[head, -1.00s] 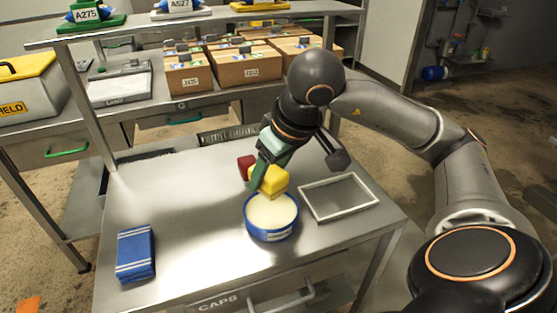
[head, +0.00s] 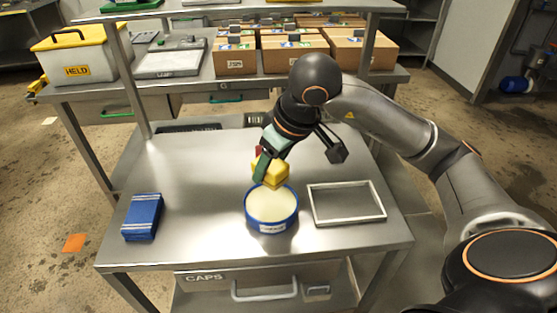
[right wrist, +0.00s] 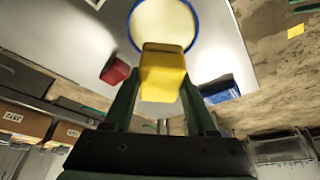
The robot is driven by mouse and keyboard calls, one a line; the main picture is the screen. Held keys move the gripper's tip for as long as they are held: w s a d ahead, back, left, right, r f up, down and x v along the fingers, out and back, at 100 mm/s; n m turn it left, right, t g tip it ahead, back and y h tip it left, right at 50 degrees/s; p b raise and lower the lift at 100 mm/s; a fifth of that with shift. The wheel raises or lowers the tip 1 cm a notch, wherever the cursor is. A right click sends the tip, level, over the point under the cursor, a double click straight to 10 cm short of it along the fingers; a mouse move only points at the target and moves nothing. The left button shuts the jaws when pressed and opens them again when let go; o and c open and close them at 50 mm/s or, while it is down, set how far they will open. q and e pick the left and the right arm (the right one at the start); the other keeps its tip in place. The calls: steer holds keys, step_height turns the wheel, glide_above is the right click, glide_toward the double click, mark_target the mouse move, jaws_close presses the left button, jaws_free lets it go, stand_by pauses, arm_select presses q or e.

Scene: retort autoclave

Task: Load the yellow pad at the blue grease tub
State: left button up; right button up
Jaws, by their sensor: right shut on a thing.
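The yellow pad (head: 271,171) is held in my right gripper (head: 264,167), just above the far part of the blue grease tub (head: 271,226). The tub is round and open, with pale grease (head: 271,203) inside. In the right wrist view the yellow pad (right wrist: 163,72) sits between the two green fingers of my right gripper (right wrist: 160,100), in front of the grease tub (right wrist: 192,10). I cannot tell whether the pad touches the grease. My left gripper is not in view.
A red block (right wrist: 115,71) lies on the table beyond the pad, mostly hidden in the head view. A blue folded cloth (head: 142,216) lies at the left. An empty framed tray (head: 346,219) lies right of the tub. Boxes (head: 295,53) and a HELD case (head: 77,59) stand behind.

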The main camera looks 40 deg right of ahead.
mark_target(266, 200)
steer(key=shift+f, duration=0.1)
steer(key=shift+f+b, duration=0.45)
steer(key=shift+f, duration=0.1)
step_height(266, 200, down, 3)
steer(key=shift+a+r+b, duration=0.1)
steer(key=shift+b, duration=0.8)
steer(key=shift+f+b, duration=0.55)
steer(key=shift+f, duration=0.45)
arm_select(q)
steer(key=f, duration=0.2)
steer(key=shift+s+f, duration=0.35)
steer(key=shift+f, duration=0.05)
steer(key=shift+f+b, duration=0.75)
steer(key=shift+b, duration=0.05)
arm_select(e)
steer(key=shift+f, duration=0.6)
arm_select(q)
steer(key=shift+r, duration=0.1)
arm_select(e)
steer(key=shift+r, duration=0.1)
